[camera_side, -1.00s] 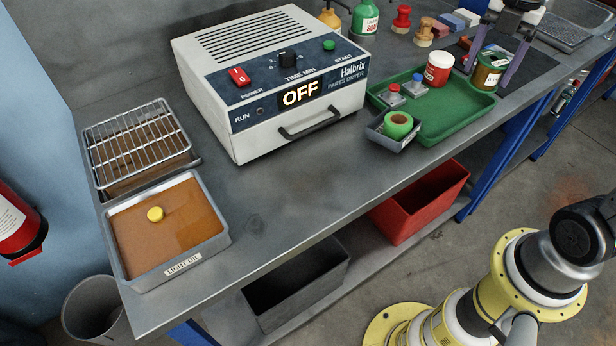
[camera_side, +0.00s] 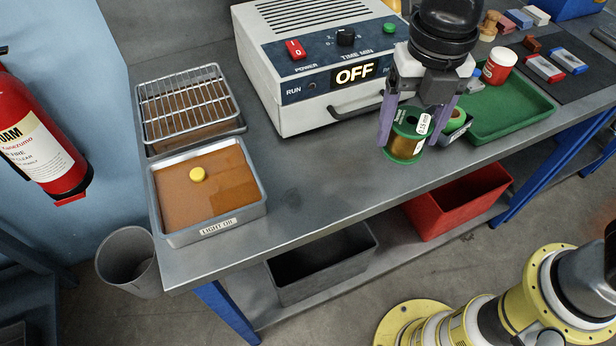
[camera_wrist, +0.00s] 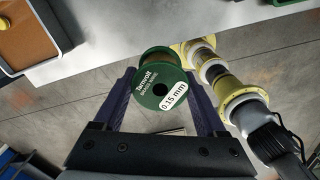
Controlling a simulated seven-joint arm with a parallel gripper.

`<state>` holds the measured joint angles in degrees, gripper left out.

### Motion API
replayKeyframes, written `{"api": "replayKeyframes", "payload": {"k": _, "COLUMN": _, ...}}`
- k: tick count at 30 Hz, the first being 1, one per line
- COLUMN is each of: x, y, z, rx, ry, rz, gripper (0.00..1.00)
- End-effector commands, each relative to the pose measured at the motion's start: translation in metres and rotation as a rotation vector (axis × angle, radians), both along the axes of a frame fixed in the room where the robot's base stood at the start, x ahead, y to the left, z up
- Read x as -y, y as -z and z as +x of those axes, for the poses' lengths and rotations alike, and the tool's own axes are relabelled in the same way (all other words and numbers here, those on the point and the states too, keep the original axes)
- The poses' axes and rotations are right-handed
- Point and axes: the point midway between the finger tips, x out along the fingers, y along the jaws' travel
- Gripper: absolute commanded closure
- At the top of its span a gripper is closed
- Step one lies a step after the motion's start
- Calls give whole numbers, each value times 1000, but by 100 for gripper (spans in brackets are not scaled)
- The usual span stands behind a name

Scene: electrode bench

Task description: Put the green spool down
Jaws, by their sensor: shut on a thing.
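The green spool (camera_side: 405,145), wound with copper-coloured wire and labelled 0.15 mm, is between the purple fingers of my gripper (camera_side: 412,132). My gripper is shut on it, one finger at each side. The spool is roughly upright, in front of the dryer's right end and left of the green tray. I cannot tell whether its lower flange touches the bench (camera_side: 320,185). In the wrist view the spool (camera_wrist: 160,82) shows its labelled green flange between the fingers (camera_wrist: 160,95).
The parts dryer (camera_side: 300,115), showing OFF, stands just behind. A small grey tray (camera_side: 462,134) and the green tray (camera_side: 530,112) with a red jar (camera_side: 499,62) are close on the right. The light oil pan (camera_side: 165,222) and wire rack (camera_side: 190,105) are left. Bare bench lies between.

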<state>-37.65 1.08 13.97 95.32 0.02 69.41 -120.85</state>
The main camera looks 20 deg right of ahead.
Motion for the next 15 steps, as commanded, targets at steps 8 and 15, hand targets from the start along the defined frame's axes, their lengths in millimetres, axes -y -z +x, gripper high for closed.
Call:
{"api": "replayKeyframes", "payload": {"k": 8, "x": -26, "y": 6, "z": -5, "rx": -2, "ry": -64, "rz": -2, "gripper": 100}}
{"api": "replayKeyframes", "payload": {"k": 15, "x": -57, "y": 28, "z": 31, "rx": -2, "ry": -63, "rz": -2, "gripper": 100}}
